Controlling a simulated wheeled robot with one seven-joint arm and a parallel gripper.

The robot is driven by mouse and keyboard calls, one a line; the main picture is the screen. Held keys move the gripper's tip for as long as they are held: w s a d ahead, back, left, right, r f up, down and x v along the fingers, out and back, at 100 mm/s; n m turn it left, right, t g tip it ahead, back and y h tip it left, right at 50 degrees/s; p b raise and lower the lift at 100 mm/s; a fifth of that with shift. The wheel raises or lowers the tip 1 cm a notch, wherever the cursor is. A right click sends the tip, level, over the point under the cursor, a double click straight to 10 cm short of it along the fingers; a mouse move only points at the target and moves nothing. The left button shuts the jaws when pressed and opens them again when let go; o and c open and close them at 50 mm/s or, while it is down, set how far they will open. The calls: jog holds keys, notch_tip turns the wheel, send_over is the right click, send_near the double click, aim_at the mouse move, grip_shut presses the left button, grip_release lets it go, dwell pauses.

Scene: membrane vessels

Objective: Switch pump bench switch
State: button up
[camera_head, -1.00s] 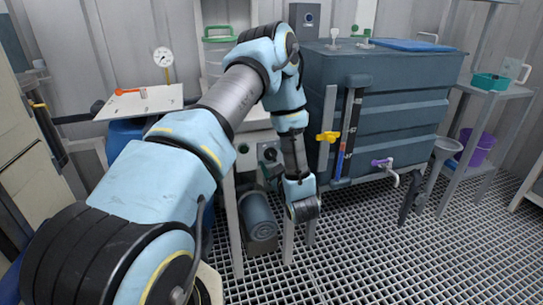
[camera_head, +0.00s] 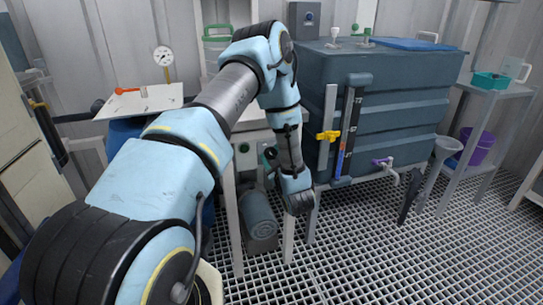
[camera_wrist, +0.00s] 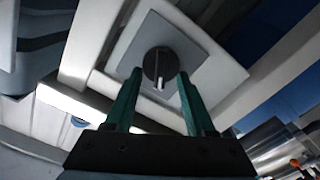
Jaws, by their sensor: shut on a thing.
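The pump bench switch (camera_wrist: 160,60) is a dark round knob with a pale pointer on a square grey plate (camera_wrist: 201,50). In the wrist view its pointer points down, toward the gripper's base. My gripper (camera_wrist: 159,74) has its two green fingers on either side of the knob, shut on it. In the head view the wrist end of my arm hangs low in front of the pump bench. There my arm largely hides the fingers, and the switch is too small to read.
A large dark tank (camera_head: 400,95) with a yellow-handled valve (camera_head: 328,136) and a purple-handled tap (camera_head: 382,162) stands right of my arm. A grey motor-like pump (camera_head: 260,220) sits beneath the bench. The grated floor (camera_head: 400,260) at right is open.

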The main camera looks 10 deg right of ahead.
grip_shut()
jog(key=m, duration=0.2)
jog(key=shift+d+m, duration=0.2)
jog(key=shift+m, duration=0.2)
jog(key=m, duration=0.9)
jog(key=shift+d+p, duration=0.35)
jog(key=shift+d, duration=0.05)
jog(key=shift+f, duration=0.1)
jog(key=o, duration=0.8)
grip_release()
